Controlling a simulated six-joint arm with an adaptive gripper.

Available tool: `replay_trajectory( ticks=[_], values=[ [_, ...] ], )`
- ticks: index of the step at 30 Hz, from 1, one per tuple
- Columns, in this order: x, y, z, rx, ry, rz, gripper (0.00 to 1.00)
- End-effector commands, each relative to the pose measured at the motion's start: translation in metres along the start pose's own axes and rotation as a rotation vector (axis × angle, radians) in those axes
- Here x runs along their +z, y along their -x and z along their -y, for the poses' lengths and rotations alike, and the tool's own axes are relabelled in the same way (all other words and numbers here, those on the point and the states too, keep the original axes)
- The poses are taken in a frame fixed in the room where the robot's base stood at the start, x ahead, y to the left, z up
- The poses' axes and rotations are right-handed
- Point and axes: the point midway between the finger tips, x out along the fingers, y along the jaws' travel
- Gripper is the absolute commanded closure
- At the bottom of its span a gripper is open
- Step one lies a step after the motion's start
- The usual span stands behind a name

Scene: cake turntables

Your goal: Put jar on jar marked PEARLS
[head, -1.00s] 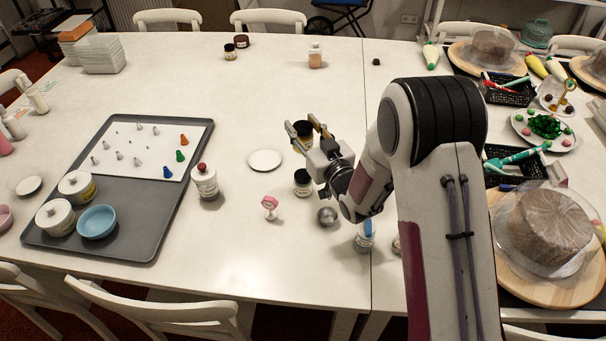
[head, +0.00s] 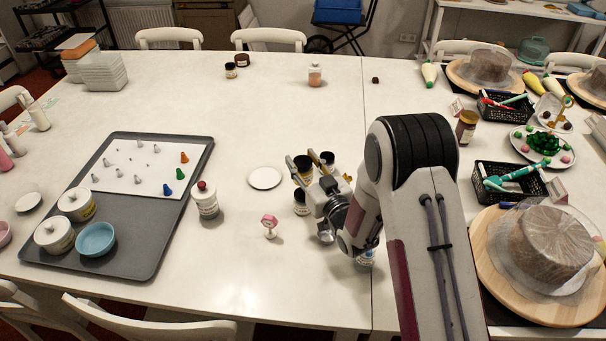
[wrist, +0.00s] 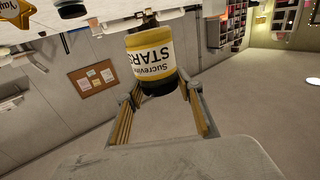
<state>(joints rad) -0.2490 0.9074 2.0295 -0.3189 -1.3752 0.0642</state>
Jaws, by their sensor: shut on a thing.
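My gripper (head: 304,160) is shut on a dark-lidded jar (head: 303,172). In the wrist view the held jar (wrist: 150,60) has a yellow and white label reading STARS and sits between the fingers. In the head view another dark-lidded jar (head: 301,204) with a pale label stands on the table just below the held one in the picture. I cannot tell whether the two touch. A third dark-lidded jar (head: 327,159) stands just behind the gripper. I cannot read PEARLS on any jar; the labels in the head view are too small.
A white bottle with a red cap (head: 205,199) stands by the grey tray (head: 150,245). An amber jar (head: 466,127) stands at right. The table's back middle is mostly clear.

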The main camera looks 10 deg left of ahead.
Motion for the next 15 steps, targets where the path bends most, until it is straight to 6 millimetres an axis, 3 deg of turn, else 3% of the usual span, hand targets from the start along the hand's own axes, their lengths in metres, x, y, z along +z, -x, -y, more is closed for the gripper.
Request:
replay_trajectory(
  ticks=[15],
  values=[
    [0.0054, -0.0003, -0.0002, 0.0, 0.0, -0.002, 0.91]
  ],
)
